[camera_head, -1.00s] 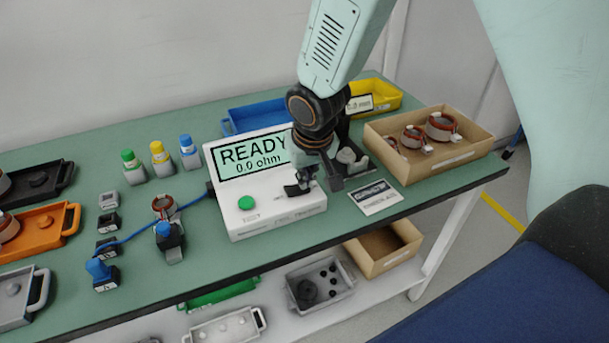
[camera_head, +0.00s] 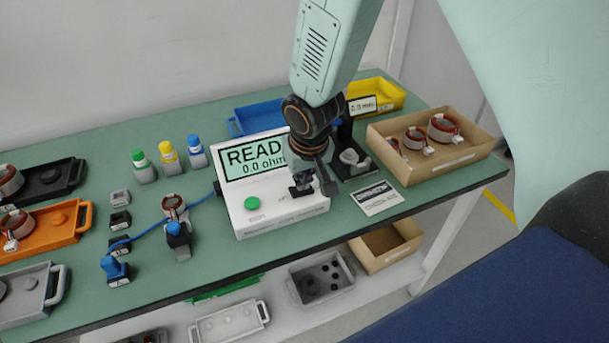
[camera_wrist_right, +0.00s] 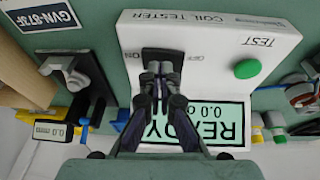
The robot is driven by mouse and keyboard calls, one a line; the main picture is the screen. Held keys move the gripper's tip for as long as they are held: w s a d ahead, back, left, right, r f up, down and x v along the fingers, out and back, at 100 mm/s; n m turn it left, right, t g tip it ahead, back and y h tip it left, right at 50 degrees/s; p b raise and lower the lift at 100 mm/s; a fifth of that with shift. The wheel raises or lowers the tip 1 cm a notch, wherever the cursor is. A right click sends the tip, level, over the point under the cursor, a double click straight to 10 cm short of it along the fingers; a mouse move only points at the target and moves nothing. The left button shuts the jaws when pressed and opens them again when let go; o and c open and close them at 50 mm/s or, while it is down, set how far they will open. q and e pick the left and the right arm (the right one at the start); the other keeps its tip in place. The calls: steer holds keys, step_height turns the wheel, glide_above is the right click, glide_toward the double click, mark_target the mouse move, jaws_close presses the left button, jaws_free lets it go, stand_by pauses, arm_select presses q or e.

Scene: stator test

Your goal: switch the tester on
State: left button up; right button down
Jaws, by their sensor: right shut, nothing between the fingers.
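The white coil tester (camera_head: 280,210) stands on the green bench in the head view. Its lit screen (camera_head: 250,166) reads READY and 0.0 ohm, partly covered by my right arm. A green button (camera_head: 252,203) sits on its front panel. My right gripper (camera_head: 315,187) is at the right part of that panel, shut and empty. In the right wrist view the fingertips (camera_wrist_right: 163,72) are over the black switch (camera_wrist_right: 162,57), beside ON and OFF lettering. Contact with the switch cannot be told, and the fingers hide part of it. My left gripper is out of view.
A cardboard box (camera_head: 459,166) with copper coils stands right of the tester. A label card (camera_head: 377,197) lies near the bench edge. A black stand (camera_head: 353,163) is close to my right gripper. A blue cable (camera_head: 150,230) and small connectors lie to the left.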

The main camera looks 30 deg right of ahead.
steer(key=shift+w+r+p, duration=0.1)
steer(key=shift+r+p, duration=0.75)
steer(key=shift+p, duration=0.05)
steer(key=shift+d+r+p, duration=0.2)
steer(key=shift+r+p, duration=1.05)
steer(key=s+d+r, duration=0.2)
steer(key=s+r, duration=0.1)
steer(key=r, duration=0.6)
steer(key=shift+s+p, duration=0.15)
steer(key=shift+p, duration=0.2)
steer(key=shift+a+r, duration=0.1)
